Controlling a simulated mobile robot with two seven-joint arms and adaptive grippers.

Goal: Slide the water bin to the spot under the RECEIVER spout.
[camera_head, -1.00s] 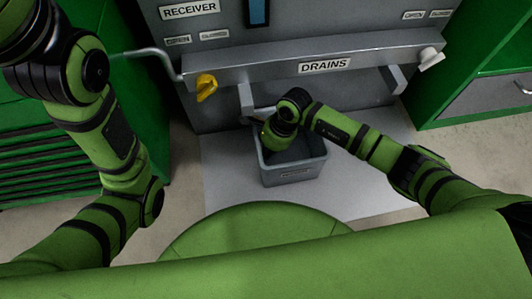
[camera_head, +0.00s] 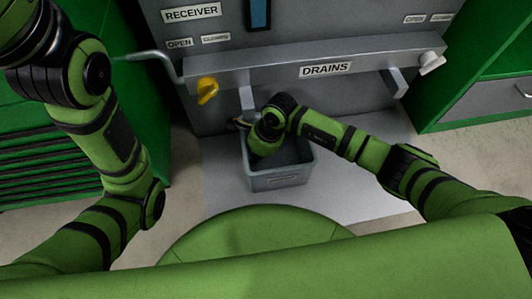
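The grey water bin (camera_head: 284,181) stands upright on the light floor panel below the drains beam, with its label facing me. My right gripper (camera_head: 240,123) is at the bin's back left, mostly hidden behind my own wrist. A dark part of it shows at the bin's rim; I cannot tell whether its fingers are open, shut or gripping the rim. The RECEIVER label (camera_head: 192,13) is on the upper left of the grey machine. A grey spout-like part (camera_head: 247,98) hangs from the beam just behind the bin. My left gripper is out of view.
The beam carries a DRAINS label (camera_head: 325,69), a yellow valve handle (camera_head: 207,90) at left and a white handle (camera_head: 431,62) at right. Green cabinets stand on both sides. The floor panel (camera_head: 222,176) is clear left of the bin and also to its right.

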